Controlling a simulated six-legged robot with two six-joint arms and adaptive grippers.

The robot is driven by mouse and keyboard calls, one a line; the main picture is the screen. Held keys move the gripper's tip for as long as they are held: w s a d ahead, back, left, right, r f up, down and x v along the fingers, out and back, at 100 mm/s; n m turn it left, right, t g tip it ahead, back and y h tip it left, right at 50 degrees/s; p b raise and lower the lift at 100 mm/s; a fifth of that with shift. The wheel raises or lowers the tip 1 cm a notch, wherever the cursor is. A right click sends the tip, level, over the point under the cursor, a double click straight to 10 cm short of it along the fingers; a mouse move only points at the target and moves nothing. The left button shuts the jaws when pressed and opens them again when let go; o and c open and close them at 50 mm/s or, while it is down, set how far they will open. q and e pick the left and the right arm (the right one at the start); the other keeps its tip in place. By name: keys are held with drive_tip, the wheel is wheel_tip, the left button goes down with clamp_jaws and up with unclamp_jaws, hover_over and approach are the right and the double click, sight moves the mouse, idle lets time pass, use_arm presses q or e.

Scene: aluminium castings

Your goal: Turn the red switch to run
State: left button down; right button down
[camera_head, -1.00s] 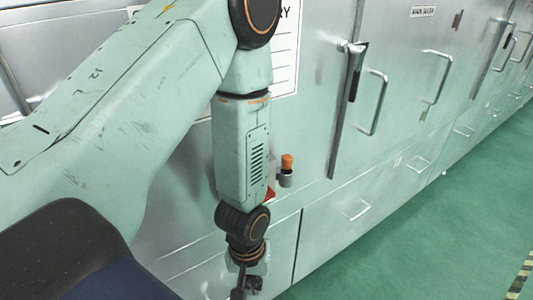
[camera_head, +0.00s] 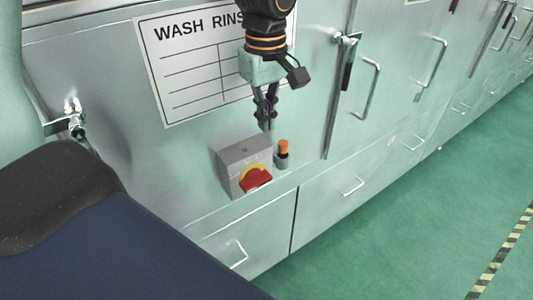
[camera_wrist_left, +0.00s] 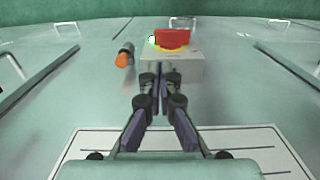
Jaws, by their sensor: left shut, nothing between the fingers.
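The red switch (camera_head: 256,180) is a red handle on a yellow disc, on the front of a grey box (camera_head: 232,165) fixed to the metal cabinet. In the left wrist view the red switch (camera_wrist_left: 172,38) and its box (camera_wrist_left: 185,65) are ahead of the fingers, with a small green light (camera_wrist_left: 152,40) beside the handle. My left gripper (camera_head: 268,125) points down just above the box, shut and empty. It also shows in the left wrist view (camera_wrist_left: 159,70), its fingertips near the box; whether they touch cannot be told. My right gripper is not in view.
An orange-topped grey post (camera_head: 282,155) stands right beside the box and also shows in the wrist view (camera_wrist_left: 124,56). A "WASH RINSE" sheet (camera_head: 190,70) is behind the gripper. Door handles (camera_head: 372,95) project at right. The green floor (camera_head: 400,230) is clear.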

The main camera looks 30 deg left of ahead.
sight(266, 176)
use_arm(q)
wheel_tip(266, 176, down, 14)
drive_tip(key=shift+a, duration=0.15)
idle(0.3)
idle(0.4)
drive_tip(key=shift+w+g+p, duration=0.15)
drive_tip(key=shift+g+p, duration=0.2)
drive_tip(key=shift+g, duration=0.05)
